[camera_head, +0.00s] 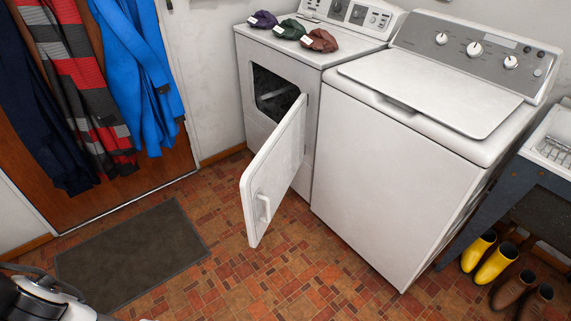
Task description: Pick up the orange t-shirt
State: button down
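Three small crumpled cloths lie in a row on top of the dryer (262,45), near its front edge. The right one is reddish-brown (320,40), the closest to an orange t-shirt here. The middle one is dark green (289,29) and the left one is purple (263,19). Each shows a small white patch. The cloths lie close together. My gripper is not in view; only a white and black part, likely of my own body, shows at the bottom left corner.
The dryer door (275,170) stands open, jutting over the floor. A closed washer (400,150) stands to the right. Yellow boots (495,262) and brown boots (511,290) sit under a tub (556,140). A dark mat (135,252) lies left; clothes (140,65) hang behind.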

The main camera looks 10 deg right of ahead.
aim_at(319, 38)
jog(key=i+j, duration=0.5)
jog(key=i, duration=0.15)
jog(key=i+j, duration=1.05)
jog(key=i, duration=0.25)
jog(key=i+j+z, duration=0.5)
jog(key=j+z, duration=0.2)
jog(key=z, duration=0.8)
jog(key=i+j, duration=0.3)
jog(key=j, duration=0.15)
